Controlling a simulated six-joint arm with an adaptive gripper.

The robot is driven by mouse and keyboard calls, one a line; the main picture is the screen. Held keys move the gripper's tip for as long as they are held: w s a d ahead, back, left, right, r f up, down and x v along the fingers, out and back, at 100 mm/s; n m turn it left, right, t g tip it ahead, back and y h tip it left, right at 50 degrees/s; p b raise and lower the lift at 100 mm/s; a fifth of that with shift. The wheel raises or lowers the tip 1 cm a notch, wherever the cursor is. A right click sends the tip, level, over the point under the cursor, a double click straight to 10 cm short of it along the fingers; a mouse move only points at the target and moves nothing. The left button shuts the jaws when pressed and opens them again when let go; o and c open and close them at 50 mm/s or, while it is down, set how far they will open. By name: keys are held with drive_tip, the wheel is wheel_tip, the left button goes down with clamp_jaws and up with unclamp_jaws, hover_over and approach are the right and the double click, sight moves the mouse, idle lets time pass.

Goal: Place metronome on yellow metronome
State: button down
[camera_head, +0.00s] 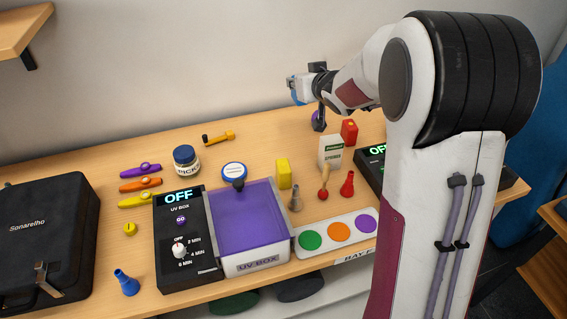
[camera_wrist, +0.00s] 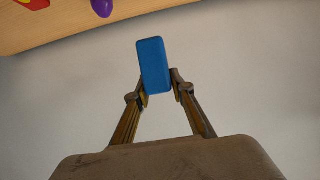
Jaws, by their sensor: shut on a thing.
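A blue block with rounded edges (camera_wrist: 152,62), which I take as the metronome, is held between the two fingertips of my gripper (camera_wrist: 160,82) in the wrist view. My gripper is shut on its near end, and its far part sticks out past the fingers. In the head view a small blue patch (camera_head: 297,97) shows by my gripper, in the air above the back of the table. The yellow metronome (camera_head: 284,173) stands upright on the table behind the right side of the UV box, well below and apart from my gripper. Its top looks bare.
The purple-trayed UV box (camera_head: 247,213) stands in front of the yellow metronome. A grey cone (camera_head: 295,198), a white carton (camera_head: 331,151) and a red block (camera_head: 349,131) stand to its right. A jar (camera_head: 186,160) is at left. My arm hides the table's right part.

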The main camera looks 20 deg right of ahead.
drive_tip(key=shift+s+r, duration=1.15)
drive_tip(key=shift+r, duration=0.05)
drive_tip(key=s+a+r+n+y, duration=0.2)
drive_tip(key=s+a, duration=0.1)
drive_tip(key=s, duration=0.3)
drive_tip(key=n+g+y, duration=0.1)
drive_tip(key=n+y, duration=0.1)
drive_tip(key=y, duration=0.1)
hover_over(283, 165)
wheel_tip(283, 165, down, 3)
drive_tip(key=shift+r, duration=0.1)
wheel_tip(283, 165, down, 6)
drive_tip(key=shift+f, duration=0.2)
drive_tip(key=shift+f, duration=1.8)
drive_tip(key=shift+f, duration=0.15)
